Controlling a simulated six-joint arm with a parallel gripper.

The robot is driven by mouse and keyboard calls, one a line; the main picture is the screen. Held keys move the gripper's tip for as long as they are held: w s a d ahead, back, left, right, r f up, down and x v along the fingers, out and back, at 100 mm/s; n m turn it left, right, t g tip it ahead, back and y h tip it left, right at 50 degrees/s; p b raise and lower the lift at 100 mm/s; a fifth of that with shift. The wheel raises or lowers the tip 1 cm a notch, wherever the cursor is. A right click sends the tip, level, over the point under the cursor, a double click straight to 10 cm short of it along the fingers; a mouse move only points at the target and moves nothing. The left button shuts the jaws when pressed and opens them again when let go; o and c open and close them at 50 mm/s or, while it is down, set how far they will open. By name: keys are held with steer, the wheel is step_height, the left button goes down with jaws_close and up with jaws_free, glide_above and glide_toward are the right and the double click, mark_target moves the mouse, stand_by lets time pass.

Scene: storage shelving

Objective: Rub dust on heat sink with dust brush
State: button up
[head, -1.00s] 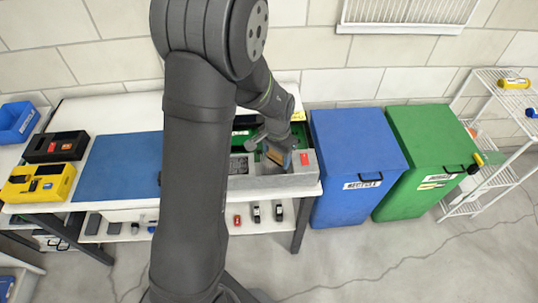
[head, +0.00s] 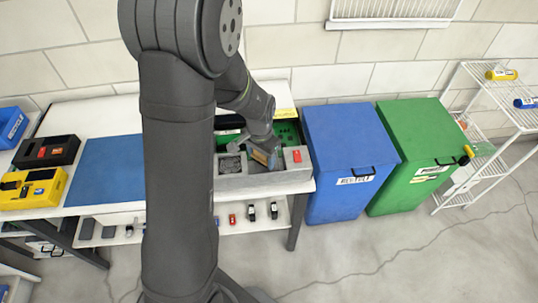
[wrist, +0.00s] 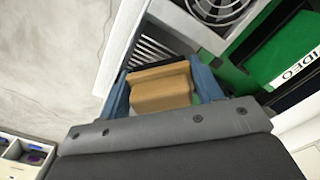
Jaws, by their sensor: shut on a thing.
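My gripper (wrist: 160,86) has blue fingers shut on a tan dust brush (wrist: 160,92), with a dark strip along its far edge. In the head view, my gripper (head: 262,146) holds the brush (head: 261,158) at the open grey and green computer unit on the bench. The heat sink (wrist: 153,47) shows in the wrist view as pale metal fins just beyond the brush, beside a round fan (wrist: 212,12). The brush is at the near end of the fins; I cannot tell whether it touches them. In the head view the gripper and brush hide most of the heat sink. Dust is too small to tell.
The unit's grey front wall (head: 270,181) is along the bench edge. A blue mat (head: 112,170), a yellow case (head: 38,187) and a black case (head: 46,152) are left. Blue (head: 350,150) and green (head: 425,145) bins and a white wire shelf (head: 490,165) are right.

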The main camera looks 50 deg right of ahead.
steer(key=shift+w+a+r, duration=0.25)
steer(key=shift+w+a, duration=0.4)
steer(key=shift+a, duration=0.05)
steer(key=shift+s+d+f, duration=0.25)
steer(key=shift+s+d, duration=0.35)
steer(key=shift+d, duration=0.05)
steer(key=shift+s+d+r, duration=0.15)
steer(key=shift+s+d, duration=0.6)
steer(key=shift+s, duration=0.05)
steer(key=shift+s+d+f, duration=0.2)
steer(key=shift+s+d, duration=0.6)
steer(key=shift+s+d+r, duration=0.15)
steer(key=shift+s+d, duration=0.2)
steer(key=shift+d, duration=0.05)
step_height(320, 180, up, 8)
steer(key=shift+w+a, duration=0.1)
